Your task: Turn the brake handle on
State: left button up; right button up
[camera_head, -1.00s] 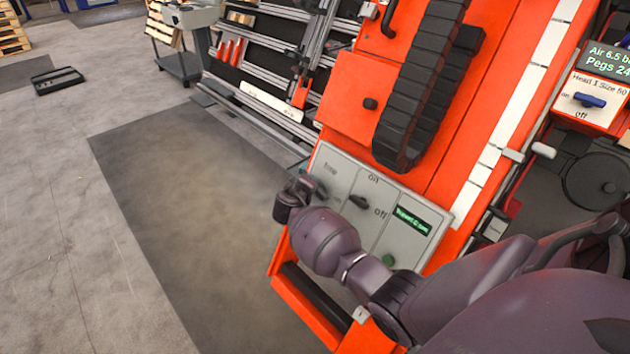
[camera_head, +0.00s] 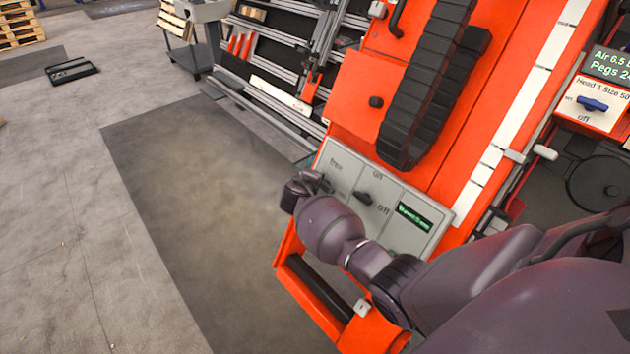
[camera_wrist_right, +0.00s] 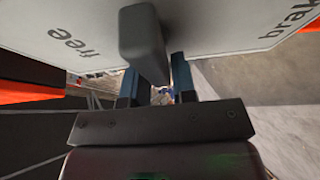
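The brake handle (camera_wrist_right: 142,45) is a grey block-shaped lever on a pale panel, seen close up in the right wrist view. The word "free" shows to its left and part of "brake" to its right. My right gripper (camera_wrist_right: 156,82) has its two dark fingers at the lever's lower end, one on each side, with little gap. Whether they press on it cannot be told. In the head view my right gripper (camera_head: 303,188) is at the left edge of the control panel (camera_head: 410,238), by the "free" label, and the handle is mostly hidden. My left gripper is out of view.
A dark knob (camera_head: 362,195) marked "on" and "off" sits just right of the handle, beside a green display (camera_head: 413,217). A blue switch (camera_head: 593,104) is at the far right. An orange frame with a black bar (camera_head: 318,287) lies below.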

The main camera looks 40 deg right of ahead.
jog(key=o, duration=0.3)
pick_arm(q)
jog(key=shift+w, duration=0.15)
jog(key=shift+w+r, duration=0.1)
pick_arm(e)
jog(key=shift+s+a+r, duration=0.15)
jog(key=shift+a+r, duration=0.1)
jog(key=shift+a, duration=0.05)
pick_arm(q)
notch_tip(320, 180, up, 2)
jog(key=p, duration=0.3)
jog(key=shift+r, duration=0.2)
pick_arm(e)
jog(key=v, duration=1)
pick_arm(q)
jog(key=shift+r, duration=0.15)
